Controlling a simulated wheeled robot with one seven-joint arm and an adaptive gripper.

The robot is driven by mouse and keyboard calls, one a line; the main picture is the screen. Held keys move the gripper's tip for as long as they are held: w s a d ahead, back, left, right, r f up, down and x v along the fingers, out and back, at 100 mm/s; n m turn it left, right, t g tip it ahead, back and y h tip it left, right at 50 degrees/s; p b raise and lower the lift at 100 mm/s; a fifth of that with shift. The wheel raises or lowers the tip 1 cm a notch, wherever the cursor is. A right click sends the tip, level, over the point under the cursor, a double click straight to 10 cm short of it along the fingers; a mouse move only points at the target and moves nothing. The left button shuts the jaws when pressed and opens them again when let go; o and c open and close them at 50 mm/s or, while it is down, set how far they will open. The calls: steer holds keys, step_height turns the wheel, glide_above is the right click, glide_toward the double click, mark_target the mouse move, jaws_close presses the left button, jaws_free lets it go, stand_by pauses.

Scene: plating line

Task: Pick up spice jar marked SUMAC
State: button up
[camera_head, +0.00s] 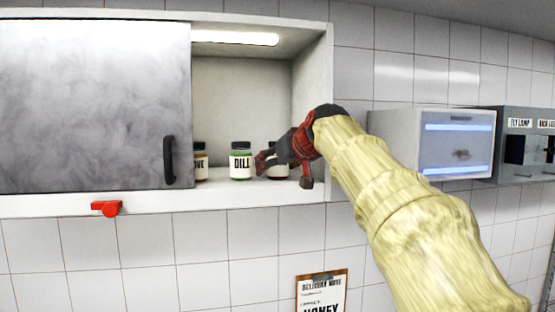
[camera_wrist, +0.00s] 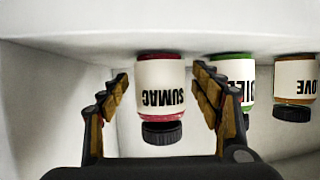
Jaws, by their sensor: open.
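The jar marked SUMAC (camera_wrist: 161,97) has a white label, dark red contents and a black lid. It shows upside down in the wrist view, between the two open fingers of my gripper (camera_wrist: 160,105), with a gap visible on each side. In the head view the jar (camera_head: 278,172) stands on the cabinet shelf, mostly hidden behind my gripper (camera_head: 284,165). The gripper is empty; how far the fingers reach around the jar is hard to tell.
A green DILL jar (camera_head: 241,163) stands left of the SUMAC jar, close to one finger. A jar ending in OVE (camera_head: 201,163) is partly behind the grey sliding door (camera_head: 95,105). The cabinet's right side wall (camera_head: 313,95) is close to my gripper.

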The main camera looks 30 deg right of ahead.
steer(key=shift+c, duration=0.8)
steer(key=c, duration=1.2)
steer(key=shift+r, duration=0.1)
steer(key=shift+c, duration=0.6)
steer(key=shift+r, duration=0.1)
